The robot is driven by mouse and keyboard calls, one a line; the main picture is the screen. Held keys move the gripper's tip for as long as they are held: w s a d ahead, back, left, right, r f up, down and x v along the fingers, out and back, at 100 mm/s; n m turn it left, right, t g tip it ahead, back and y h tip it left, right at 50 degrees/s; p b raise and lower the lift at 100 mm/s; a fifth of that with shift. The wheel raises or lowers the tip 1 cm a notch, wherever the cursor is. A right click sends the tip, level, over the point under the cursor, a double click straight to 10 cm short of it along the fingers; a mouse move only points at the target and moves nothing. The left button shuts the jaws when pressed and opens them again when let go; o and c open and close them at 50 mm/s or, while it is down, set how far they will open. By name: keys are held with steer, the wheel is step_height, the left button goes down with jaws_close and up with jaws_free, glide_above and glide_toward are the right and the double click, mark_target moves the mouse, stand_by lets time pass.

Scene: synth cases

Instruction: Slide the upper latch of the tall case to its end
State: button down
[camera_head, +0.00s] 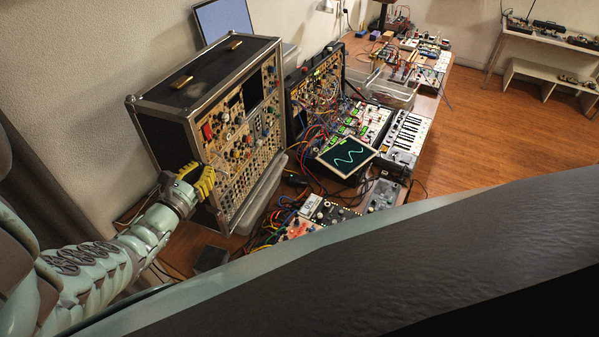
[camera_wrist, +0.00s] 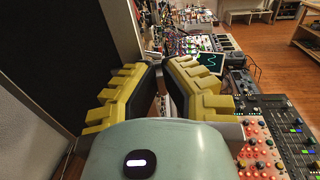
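The tall case (camera_head: 165,140) is a black box with metal edges, and its front is a panel full of knobs and jacks. It stands upright at the left of the table in the head view. Two brass-coloured fittings, a nearer one (camera_head: 182,82) and a farther one (camera_head: 235,45), sit on its top; I cannot tell whether either is the upper latch. My gripper (camera_head: 203,180) has yellow toothed fingers and is by the case's lower near corner. In the wrist view my gripper (camera_wrist: 160,68) has its fingers apart with nothing seen between them. The case's dark side (camera_wrist: 60,45) is at the left there.
A second synth case (camera_head: 318,85) with many cables stands to the right. The wall is close behind the tall case. The wooden floor (camera_head: 500,130) is open at right.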

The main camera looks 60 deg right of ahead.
steer(key=shift+w+a+f, duration=0.1)
steer(key=shift+w+a, duration=0.05)
steer(key=shift+w, duration=0.45)
steer(key=c, duration=1.1)
jaws_free()
steer(key=shift+o, duration=0.2)
steer(key=shift+a, duration=0.1)
steer(key=v, duration=1.1)
steer(key=shift+a, duration=0.4)
steer(key=shift+s, duration=0.1)
